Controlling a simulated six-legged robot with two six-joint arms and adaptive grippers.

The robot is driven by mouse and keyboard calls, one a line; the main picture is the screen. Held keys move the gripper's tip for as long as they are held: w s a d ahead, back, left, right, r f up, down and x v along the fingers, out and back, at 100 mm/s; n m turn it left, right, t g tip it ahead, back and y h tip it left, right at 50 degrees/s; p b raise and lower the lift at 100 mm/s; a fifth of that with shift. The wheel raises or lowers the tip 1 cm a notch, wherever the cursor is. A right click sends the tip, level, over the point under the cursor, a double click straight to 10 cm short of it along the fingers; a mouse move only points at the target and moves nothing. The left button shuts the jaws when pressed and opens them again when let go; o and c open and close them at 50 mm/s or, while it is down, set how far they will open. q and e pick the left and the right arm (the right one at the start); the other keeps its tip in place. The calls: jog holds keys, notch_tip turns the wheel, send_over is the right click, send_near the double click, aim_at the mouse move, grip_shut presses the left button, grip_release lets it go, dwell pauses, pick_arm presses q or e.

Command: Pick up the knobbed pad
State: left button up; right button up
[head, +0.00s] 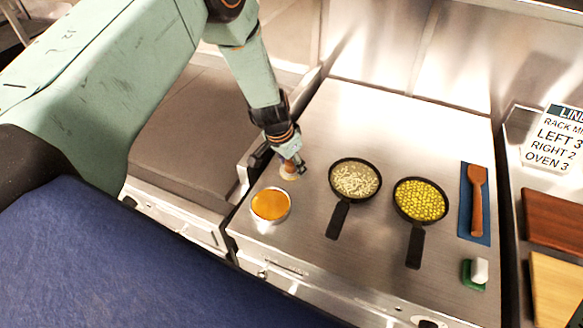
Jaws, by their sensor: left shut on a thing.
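My left gripper (294,165) reaches down from the top to the steel counter. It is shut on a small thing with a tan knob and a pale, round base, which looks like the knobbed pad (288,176). The gripper covers part of the knob. The pad is at or just above the counter, behind the bowl of orange sauce (270,205); I cannot tell whether it touches the steel. My right gripper is not in view.
A pan of pale grains (355,179) and a pan of yellow pieces (420,200) stand to the right. A wooden spatula (477,200) lies on a blue mat (468,228). A green piece with a white block (470,276) sits front right. The steel counter (390,120) is clear at the back.

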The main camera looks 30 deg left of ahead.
pick_arm(q)
jog(key=shift+s+a+r, duration=0.1)
jog(key=shift+s+a, duration=0.1)
jog(key=c, duration=0.5)
jog(key=shift+w+d+r, duration=0.15)
jog(key=shift+w+r, duration=0.05)
jog(key=v, duration=0.2)
jog(key=w+v, duration=0.1)
jog(key=v, duration=0.2)
jog(key=p+v, duration=0.1)
jog(key=v, duration=0.2)
jog(key=shift+w+d+r, duration=0.25)
jog(key=shift+r, duration=0.2)
jog(key=shift+w+d+r, duration=0.1)
jog(key=shift+w+r, duration=0.1)
jog(key=shift+r, duration=0.25)
jog(key=o, duration=0.7)
jog(key=shift+s, duration=0.1)
jog(key=shift+c, duration=0.2)
jog(key=shift+s, duration=0.1)
jog(key=shift+c, duration=2)
